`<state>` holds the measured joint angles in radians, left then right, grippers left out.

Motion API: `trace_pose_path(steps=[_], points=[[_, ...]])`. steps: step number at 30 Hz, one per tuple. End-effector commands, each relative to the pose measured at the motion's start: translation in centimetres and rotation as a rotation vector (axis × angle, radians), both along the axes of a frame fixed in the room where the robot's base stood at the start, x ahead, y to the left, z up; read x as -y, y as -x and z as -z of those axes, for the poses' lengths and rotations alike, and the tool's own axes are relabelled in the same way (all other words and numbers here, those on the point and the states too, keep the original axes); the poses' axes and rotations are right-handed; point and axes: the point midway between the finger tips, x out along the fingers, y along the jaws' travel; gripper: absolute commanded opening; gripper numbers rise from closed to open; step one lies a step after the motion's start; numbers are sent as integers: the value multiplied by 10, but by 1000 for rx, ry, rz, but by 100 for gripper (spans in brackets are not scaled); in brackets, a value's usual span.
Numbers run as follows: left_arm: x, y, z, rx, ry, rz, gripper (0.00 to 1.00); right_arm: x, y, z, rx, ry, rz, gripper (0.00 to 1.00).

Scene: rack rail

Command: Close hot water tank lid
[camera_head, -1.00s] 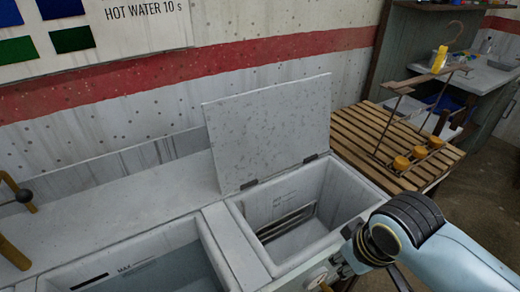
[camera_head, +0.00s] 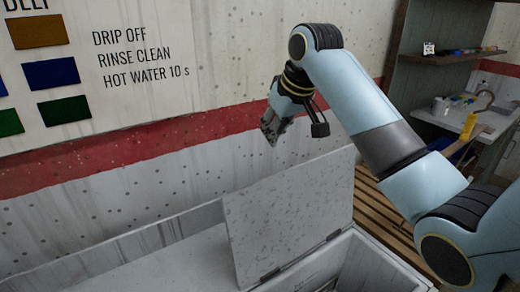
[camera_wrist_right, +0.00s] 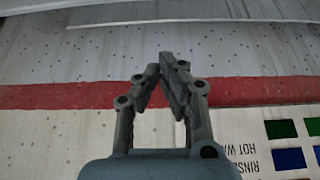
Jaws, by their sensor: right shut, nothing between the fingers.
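The hot water tank lid (camera_head: 290,215) is a grey speckled panel. It stands open, tilted up on hinges at the back edge of the tank (camera_head: 395,275), whose opening shows at the bottom of the head view. The tank's front is out of frame. My right gripper (camera_head: 269,133) is raised above the lid's top edge, near the wall, and apart from the lid in the picture. Its fingers (camera_wrist_right: 166,70) are shut and empty in the wrist view, with the wall's red stripe behind them. My left gripper is not in view.
The wall has a red stripe (camera_head: 120,160) and a sign (camera_head: 90,60) with colour swatches. A slatted wooden rack (camera_head: 372,208) lies right of the tank, partly hidden by my right arm. A shelf and sink (camera_head: 470,115) stand at the far right.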

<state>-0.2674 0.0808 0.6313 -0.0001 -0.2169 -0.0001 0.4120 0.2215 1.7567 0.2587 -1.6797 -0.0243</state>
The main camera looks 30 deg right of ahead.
Motion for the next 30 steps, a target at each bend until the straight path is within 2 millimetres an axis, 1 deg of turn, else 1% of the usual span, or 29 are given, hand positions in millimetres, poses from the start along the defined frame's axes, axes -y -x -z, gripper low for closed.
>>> trace_pose_path(steps=[2,3,5,6,9,11,14,18,19,22,26,30], points=[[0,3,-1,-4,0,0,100,0,-3,4,-3,-1,0,0],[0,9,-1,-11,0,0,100,0,-5,8,-4,-1,0,0],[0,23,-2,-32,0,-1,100,-1,-9,16,-5,-2,0,0],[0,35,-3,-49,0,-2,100,-2,-12,22,-6,-3,0,0],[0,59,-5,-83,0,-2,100,-2,-21,40,-7,-2,1,0],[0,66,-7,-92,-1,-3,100,-3,-27,51,-5,-2,0,0],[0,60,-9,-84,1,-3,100,-4,-35,69,-6,-2,0,0],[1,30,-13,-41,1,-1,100,-4,-47,90,-4,-1,0,0],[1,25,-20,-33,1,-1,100,-3,-40,86,-4,2,0,0],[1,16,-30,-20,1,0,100,-2,-25,81,-1,1,0,0],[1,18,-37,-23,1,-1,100,-1,-13,80,-1,0,0,0],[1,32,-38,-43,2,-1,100,-1,-8,80,0,0,0,0]])
